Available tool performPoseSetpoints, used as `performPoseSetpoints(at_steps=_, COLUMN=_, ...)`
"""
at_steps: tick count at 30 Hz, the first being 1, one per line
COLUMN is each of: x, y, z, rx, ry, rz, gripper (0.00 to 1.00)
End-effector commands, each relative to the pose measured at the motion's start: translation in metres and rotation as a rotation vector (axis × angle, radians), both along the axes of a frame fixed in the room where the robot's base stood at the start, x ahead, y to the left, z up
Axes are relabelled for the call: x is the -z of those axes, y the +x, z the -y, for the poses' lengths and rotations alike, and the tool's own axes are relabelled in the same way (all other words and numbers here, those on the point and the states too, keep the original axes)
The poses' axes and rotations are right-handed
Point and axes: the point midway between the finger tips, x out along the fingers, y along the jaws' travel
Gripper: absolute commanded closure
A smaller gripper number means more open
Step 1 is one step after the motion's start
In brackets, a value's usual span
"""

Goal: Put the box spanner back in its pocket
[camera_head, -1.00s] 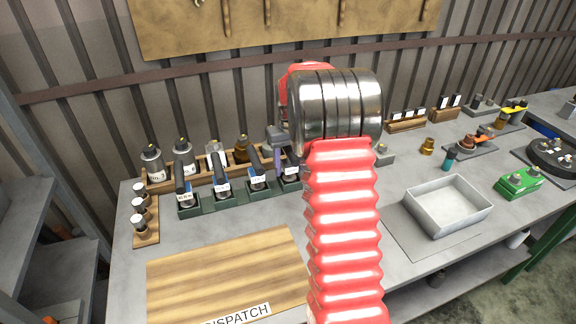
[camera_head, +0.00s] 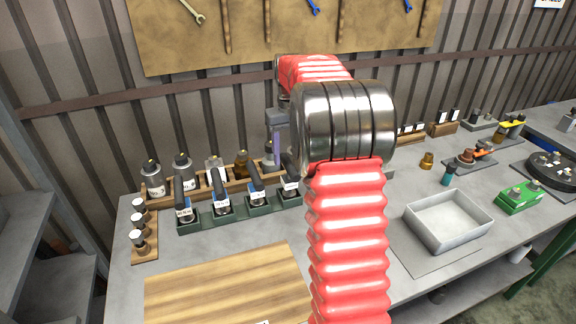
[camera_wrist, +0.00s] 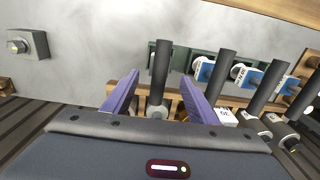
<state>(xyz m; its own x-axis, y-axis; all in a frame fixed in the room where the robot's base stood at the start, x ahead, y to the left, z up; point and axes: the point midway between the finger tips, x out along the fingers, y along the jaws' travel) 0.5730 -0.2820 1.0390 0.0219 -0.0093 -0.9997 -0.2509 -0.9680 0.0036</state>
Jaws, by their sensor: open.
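A black-handled tool that looks like the box spanner (camera_head: 289,184) stands upright in the right-end pocket of the green rack (camera_head: 238,214). My arm partly hides it, and its label is too small to read. In the wrist view its black handle (camera_wrist: 161,72) shows between the two purple fingers of my gripper (camera_wrist: 160,86). The fingers are spread apart, with gaps on both sides of the handle. In the head view my gripper (camera_head: 275,140) is above the rack's right end, partly hidden by my arm. The lower end of the tool in the pocket is hidden.
Several similar black-handled tools (camera_head: 221,190) fill the other pockets. Bottles in a wooden rack (camera_head: 161,185) stand close behind. A wooden board (camera_head: 225,285) lies in front, and a grey tray (camera_head: 450,240) stands to the right. Free bench lies between rack and board.

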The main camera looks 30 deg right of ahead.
Motion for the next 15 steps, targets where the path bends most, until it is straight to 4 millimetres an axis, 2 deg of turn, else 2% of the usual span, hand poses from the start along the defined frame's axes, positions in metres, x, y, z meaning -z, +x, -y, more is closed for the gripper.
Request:
performPoseSetpoints(at_steps=5, x=-0.0128, y=-0.0002, z=-0.0003, rx=0.0, ry=0.0, rz=0.0, gripper=0.47)
performPoseSetpoints(at_steps=15, x=-0.0138, y=-0.0003, z=-0.0006, rx=-0.001, ry=0.0, rz=0.0, gripper=0.47)
